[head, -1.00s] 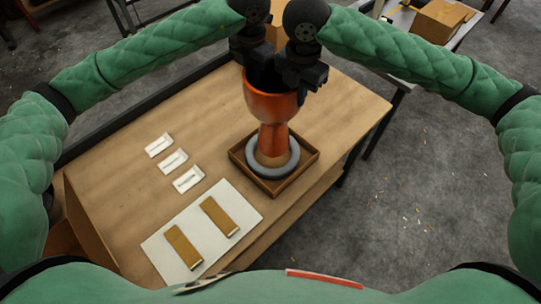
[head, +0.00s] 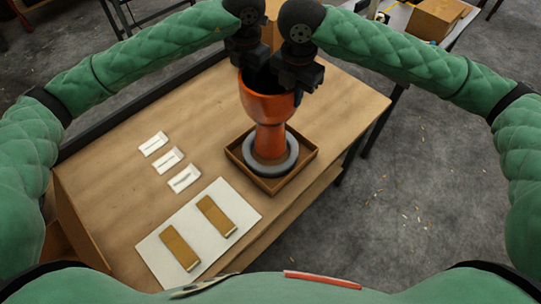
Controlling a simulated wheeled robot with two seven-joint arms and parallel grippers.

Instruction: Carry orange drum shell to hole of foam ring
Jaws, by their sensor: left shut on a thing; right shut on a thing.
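The orange drum shell (head: 268,108) is upright, goblet-shaped, with its wide bowl at the top and dark inside. My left gripper (head: 247,72) is shut on the left side of its rim, and my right gripper (head: 296,82) is shut on the right side. The grey foam ring (head: 290,163) lies in a square brown wooden tray (head: 305,169) on the table. The shell's foot is over the ring's middle, with the ring showing around it. The ring's hole is hidden behind the foot, so I cannot tell whether the foot touches down.
On the wooden table (head: 120,150) are several white small holders (head: 168,160) at the left. A white mat (head: 196,232) with two tan blocks (head: 180,248) lies at the front. The table's right part is clear.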

